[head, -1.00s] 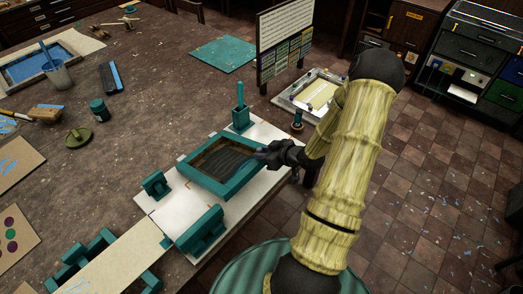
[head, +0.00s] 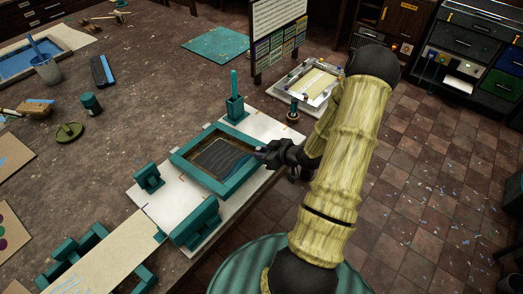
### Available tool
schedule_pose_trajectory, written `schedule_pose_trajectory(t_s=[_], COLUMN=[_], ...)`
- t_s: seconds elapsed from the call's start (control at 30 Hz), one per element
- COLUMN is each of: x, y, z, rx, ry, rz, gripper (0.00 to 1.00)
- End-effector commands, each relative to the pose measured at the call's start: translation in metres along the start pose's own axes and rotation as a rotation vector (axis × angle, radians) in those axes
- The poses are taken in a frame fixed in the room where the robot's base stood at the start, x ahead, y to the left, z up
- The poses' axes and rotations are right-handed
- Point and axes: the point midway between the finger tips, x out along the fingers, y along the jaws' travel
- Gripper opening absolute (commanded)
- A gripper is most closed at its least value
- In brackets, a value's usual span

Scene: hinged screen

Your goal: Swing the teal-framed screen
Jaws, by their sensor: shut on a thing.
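The teal-framed screen (head: 236,186) has a dark mesh with a grey patch inside. It lies low over a white board (head: 175,207) on the bench, close to flat; I cannot tell whether it touches the board. My gripper (head: 264,153) is shut on the right side of the frame. The dark fingers hide part of that edge. Two teal clamp-like blocks, one at the left (head: 149,178) and one at the front (head: 196,222), stand on the board beside the screen.
A teal holder (head: 236,108) with an upright tool stands behind the screen. A cream strip (head: 112,255) with teal supports lies at the front left. A standing chart panel (head: 277,42) and a white-framed tray (head: 306,88) are farther back. The bench's middle is mostly clear.

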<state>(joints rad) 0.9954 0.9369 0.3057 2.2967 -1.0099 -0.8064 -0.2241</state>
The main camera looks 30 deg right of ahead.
Motion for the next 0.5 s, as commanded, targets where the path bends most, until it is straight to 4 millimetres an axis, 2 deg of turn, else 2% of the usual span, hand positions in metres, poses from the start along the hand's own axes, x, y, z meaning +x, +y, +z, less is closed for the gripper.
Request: schedule_pose_trajectory(t_s=[0.03,0.5], x=[0.003,0.012], y=[0.0,0.0], z=[0.007,0.039], rx=[0.001,0.002], ry=[-0.001,-0.001], rz=[-0.001,0.0], gripper=[0.1,0.09])
